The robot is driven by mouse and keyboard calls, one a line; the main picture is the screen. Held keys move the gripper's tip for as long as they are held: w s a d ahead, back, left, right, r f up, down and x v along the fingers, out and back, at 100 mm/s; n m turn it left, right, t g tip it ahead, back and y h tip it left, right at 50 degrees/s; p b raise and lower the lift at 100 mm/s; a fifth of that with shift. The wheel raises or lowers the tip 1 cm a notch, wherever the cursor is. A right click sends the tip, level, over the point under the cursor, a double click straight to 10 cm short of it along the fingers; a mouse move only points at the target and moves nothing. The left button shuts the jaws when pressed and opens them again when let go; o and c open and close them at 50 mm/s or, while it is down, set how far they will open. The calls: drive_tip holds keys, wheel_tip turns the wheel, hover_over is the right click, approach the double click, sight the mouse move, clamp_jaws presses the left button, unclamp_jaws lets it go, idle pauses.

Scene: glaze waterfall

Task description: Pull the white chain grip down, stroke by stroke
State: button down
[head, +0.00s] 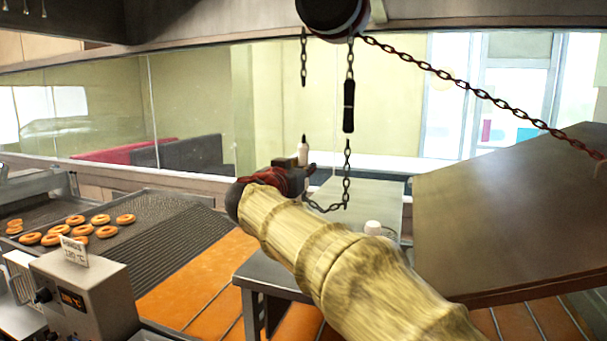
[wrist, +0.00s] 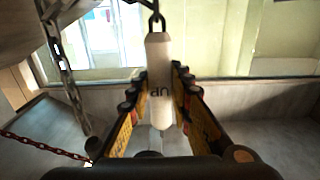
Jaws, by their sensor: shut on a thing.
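A black grip (head: 348,106) hangs on the chain to the right, higher than my gripper. The chain (head: 346,180) below it loops down and back towards my gripper.
A red-brown chain (head: 475,92) runs from the drum to a large tilted dark panel (head: 510,215) at the right. A grey table (head: 370,195) stands behind my arm. A fryer with several doughnuts (head: 100,219) and a control box (head: 85,290) are at the left.

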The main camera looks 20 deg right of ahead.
wheel_tip(320, 180, up, 15)
drive_tip(key=p, duration=0.5)
drive_tip(key=shift+r+p, duration=0.2)
drive_tip(key=shift+p, duration=0.2)
